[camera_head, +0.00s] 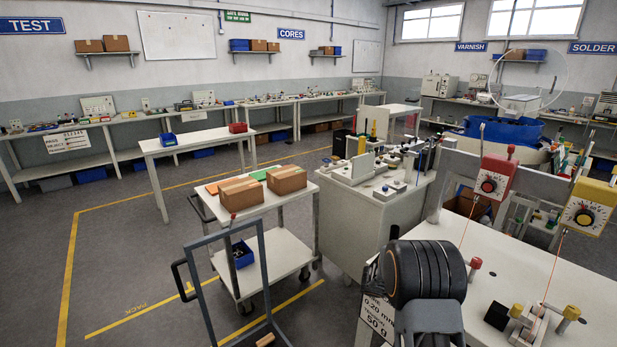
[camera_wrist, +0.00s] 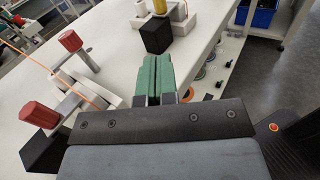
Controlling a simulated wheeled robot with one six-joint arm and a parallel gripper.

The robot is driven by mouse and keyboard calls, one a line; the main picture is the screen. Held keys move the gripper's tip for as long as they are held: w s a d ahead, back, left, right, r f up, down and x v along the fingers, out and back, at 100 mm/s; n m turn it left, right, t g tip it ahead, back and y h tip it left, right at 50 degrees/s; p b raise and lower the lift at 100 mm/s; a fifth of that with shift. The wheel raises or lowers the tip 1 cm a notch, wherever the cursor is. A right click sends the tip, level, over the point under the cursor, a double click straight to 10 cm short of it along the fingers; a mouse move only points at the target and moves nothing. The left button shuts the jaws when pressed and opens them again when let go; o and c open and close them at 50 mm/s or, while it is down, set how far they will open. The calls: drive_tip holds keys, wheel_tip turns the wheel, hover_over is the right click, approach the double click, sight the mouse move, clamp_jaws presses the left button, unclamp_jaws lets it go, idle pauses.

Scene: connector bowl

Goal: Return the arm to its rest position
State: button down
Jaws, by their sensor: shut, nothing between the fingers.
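My gripper (camera_wrist: 158,78) shows in the wrist view with its two green fingers together and nothing between them. It is over the edge region of a white bench, apart from the red-knobbed fixtures (camera_wrist: 70,41) at left and a black block (camera_wrist: 155,38) ahead. In the head view my dark arm (camera_head: 425,270) stands at the front, left of the white bench top (camera_head: 520,265). The fingers are hidden in that view.
A yellow box with a dial (camera_head: 585,207) and a red one (camera_head: 493,183) stand over the bench, with thin orange wires. A cart with cardboard boxes (camera_head: 287,179) and a grey handle frame stands to the left. Grey floor at left is open.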

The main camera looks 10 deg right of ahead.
drive_tip(key=s+a+f+m+t+y, duration=0.2)
drive_tip(key=s+a+f+m+y, duration=0.3)
drive_tip(key=s+a+m+y, duration=0.3)
drive_tip(key=s+a+r+m+t+y, duration=0.2)
drive_tip(key=a+r+t+y, duration=0.2)
drive_tip(key=a+r, duration=0.2)
drive_tip(key=s+a+r+m+t+y, duration=0.2)
drive_tip(key=a+r+t+y, duration=0.2)
drive_tip(key=a, duration=0.6)
drive_tip(key=shift+s+r+m+t, duration=0.3)
drive_tip(key=shift+r+t, duration=0.1)
drive_tip(key=shift+r, duration=0.6)
drive_tip(key=shift+d, duration=0.1)
